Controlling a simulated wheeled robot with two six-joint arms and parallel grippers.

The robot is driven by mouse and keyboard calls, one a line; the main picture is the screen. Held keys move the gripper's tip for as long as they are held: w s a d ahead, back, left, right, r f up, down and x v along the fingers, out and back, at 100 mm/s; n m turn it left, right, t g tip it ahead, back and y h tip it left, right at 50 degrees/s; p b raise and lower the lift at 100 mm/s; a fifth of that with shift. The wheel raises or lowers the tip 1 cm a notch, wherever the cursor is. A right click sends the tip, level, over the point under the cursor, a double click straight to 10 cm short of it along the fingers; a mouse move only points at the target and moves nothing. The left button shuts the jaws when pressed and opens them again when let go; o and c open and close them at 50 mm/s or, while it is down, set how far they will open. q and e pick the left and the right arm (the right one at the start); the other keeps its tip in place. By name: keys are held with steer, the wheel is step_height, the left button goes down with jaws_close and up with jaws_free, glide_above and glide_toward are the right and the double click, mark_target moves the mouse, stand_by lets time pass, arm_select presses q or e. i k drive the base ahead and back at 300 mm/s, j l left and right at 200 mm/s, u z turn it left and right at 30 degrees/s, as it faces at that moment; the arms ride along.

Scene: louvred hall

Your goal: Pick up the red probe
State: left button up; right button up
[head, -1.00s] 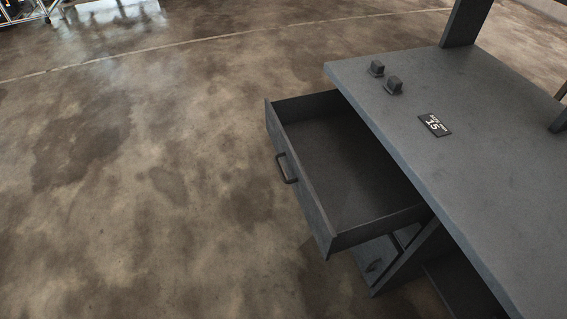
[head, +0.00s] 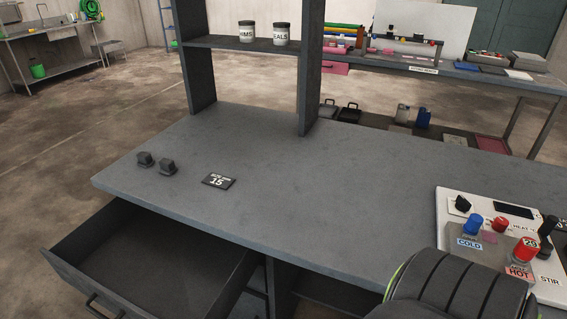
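Two red pieces stand on a white panel (head: 448,203) at the right of the grey workbench (head: 330,205). The larger red piece (head: 526,248) is beside a label reading HOT. The smaller red piece (head: 500,223) is behind it to the left. I cannot tell for certain which of them is the red probe. A blue piece (head: 472,224) stands by a label reading COLD. Neither of my grippers is in view. A dark ribbed part of my own body covers the lower right and hides the panel's front.
An open, empty-looking drawer (head: 150,260) juts from the bench's front left. Two small dark blocks (head: 156,163) and a plate marked 15 (head: 218,181) lie on the bench. An upright shelf (head: 312,75) with two jars (head: 264,33) rises behind. The bench's middle is clear.

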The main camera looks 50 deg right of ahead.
mark_target(527, 248)
steer(key=z, duration=3.1)
steer(key=i+l+u, duration=0.15)
steer(key=l+u, duration=0.25)
steer(key=i+l+u, duration=0.1)
steer(key=l+u, duration=0.15)
steer(key=u, duration=0.2)
steer(key=l+u, duration=0.4)
